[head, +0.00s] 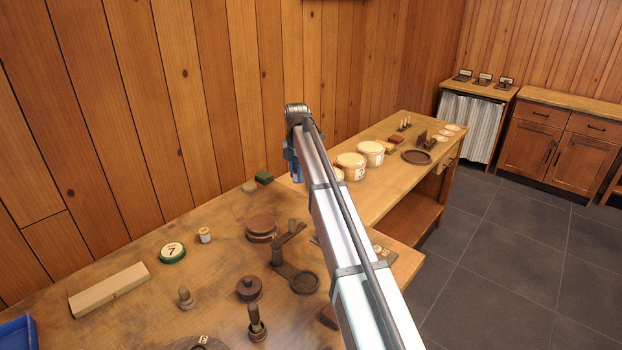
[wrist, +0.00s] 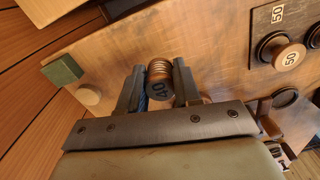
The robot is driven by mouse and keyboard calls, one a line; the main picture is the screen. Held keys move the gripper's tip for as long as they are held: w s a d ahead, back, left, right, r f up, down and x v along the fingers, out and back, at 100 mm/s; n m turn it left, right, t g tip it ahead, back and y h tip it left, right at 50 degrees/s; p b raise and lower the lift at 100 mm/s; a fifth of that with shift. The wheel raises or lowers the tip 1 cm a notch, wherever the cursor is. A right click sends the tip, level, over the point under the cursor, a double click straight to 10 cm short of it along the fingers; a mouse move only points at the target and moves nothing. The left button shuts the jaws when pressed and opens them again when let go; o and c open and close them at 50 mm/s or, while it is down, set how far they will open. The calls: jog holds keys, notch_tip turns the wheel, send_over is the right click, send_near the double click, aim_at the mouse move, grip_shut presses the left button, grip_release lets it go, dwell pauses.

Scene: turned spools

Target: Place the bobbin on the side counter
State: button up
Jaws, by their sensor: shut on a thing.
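In the wrist view a bobbin (wrist: 160,78) with a dark end face marked 40 and a ridged brown body sits between the fingers of my gripper (wrist: 159,72). The gripper is shut on it, over the wooden workbench (wrist: 215,70). I cannot tell its height above the wood. In the head view my arm hides the bobbin and most of the gripper. A wooden counter (head: 570,100) with drawers and doors stands at the back right, beside a curtained stand (head: 468,120). The frames do not show which surface is the side counter.
The near bench holds a green round tin (head: 172,252) marked 7, a pale wooden bar (head: 110,288), stacked brown discs (head: 261,227) and a blue tray (head: 18,335). Grey floor (head: 500,250) is clear.

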jog(key=d+m, duration=0.1)
jog(key=d, duration=0.9)
send_over(360, 209)
notch_tip(360, 209, down, 5)
jog(key=shift+s+f+n, duration=0.1)
jog(key=shift+f+n, duration=0.1)
jog(key=shift+n, duration=0.1)
jog(key=shift+f, duration=4.8)
jog(key=shift+f, duration=0.15)
jog(key=o, duration=1)
notch_tip(360, 209, up, 12)
jog(key=shift+r, duration=0.2)
